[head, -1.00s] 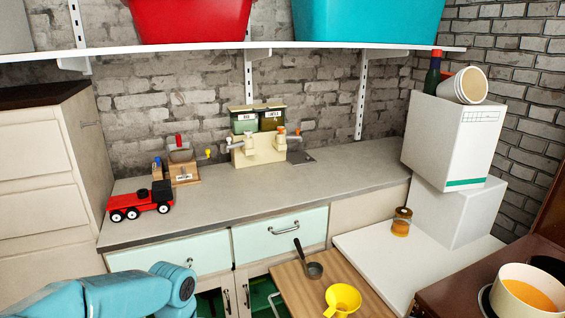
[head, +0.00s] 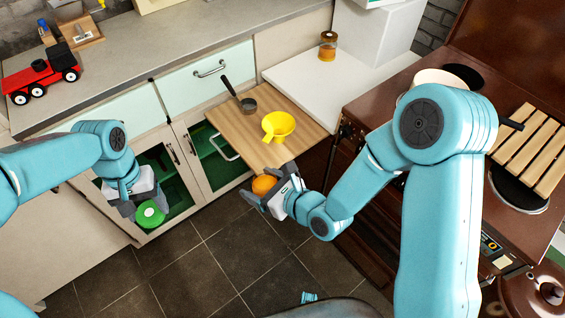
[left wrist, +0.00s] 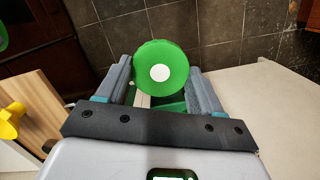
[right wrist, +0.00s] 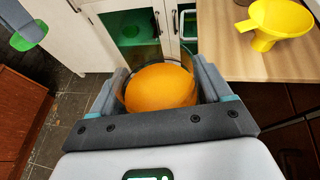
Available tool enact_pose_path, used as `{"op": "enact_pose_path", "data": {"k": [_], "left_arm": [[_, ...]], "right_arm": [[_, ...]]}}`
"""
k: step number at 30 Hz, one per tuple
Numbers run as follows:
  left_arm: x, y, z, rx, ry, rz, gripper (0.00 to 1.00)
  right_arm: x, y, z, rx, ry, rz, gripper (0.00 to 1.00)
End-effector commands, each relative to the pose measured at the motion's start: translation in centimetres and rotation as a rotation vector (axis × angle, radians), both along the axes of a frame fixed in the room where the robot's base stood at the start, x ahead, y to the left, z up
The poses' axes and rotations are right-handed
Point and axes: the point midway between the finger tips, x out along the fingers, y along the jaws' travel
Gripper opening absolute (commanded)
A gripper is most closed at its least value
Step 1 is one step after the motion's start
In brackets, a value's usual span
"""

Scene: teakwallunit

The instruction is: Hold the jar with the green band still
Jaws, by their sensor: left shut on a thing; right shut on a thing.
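My left gripper (head: 136,204) is shut on a round green thing with a white dot (head: 150,213), held in front of the lower cabinet. In the left wrist view the green thing (left wrist: 161,67) shows end-on between the fingers; its sides are hidden. My right gripper (head: 264,196) is shut on a clear glass jar with orange contents (head: 264,185), held just before the wooden board's front edge. In the right wrist view the jar (right wrist: 159,88) sits between both fingers. I cannot make out a green band on it.
A yellow funnel (head: 278,126) and a small dark pan (head: 248,104) are on the pull-out wooden board (head: 222,119). An amber jar (head: 327,46) stands on the white surface behind. A brown stove (head: 409,80) is at right. The tiled floor (head: 215,255) below is mostly clear.

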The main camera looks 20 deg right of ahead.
Motion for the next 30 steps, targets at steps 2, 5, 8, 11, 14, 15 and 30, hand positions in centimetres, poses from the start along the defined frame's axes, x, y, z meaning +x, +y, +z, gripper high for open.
{"op": "enact_pose_path", "data": {"k": [2, 5, 8, 11, 14, 15, 30], "left_arm": [[0.0, 0.0, 0.0, 0.0, 0.0, 0.0, 0.38], [0.0, 0.0, 0.0, 0.0, 0.0, 0.0, 0.38], [0.0, 0.0, 0.0, 0.0, 0.0, 0.0, 0.38], [0.0, 0.0, 0.0, 0.0, 0.0, 0.0, 0.38], [0.0, 0.0, 0.0, 0.0, 0.0, 0.0, 0.38], [0.0, 0.0, 0.0, 0.0, 0.0, 0.0, 0.38], [1.0, -1.7, 2.4, -0.004, -0.005, 0.51, 0.38]], "right_arm": [[-0.2, 1.1, -0.7, 0.001, -0.002, 0.049, 0.23], [-0.4, 2.0, -1.3, 0.0, -0.002, 0.091, 0.23], [-0.5, 2.5, -1.5, 0.0, -0.004, 0.112, 0.23], [-0.5, 2.6, -1.6, 0.001, -0.004, 0.118, 0.23], [-0.5, 2.5, -1.6, 0.001, -0.004, 0.118, 0.23], [-0.5, 2.5, -1.6, 0.0, -0.004, 0.118, 0.23], [-0.5, 2.5, -1.6, 0.0, -0.002, 0.116, 0.23]]}}
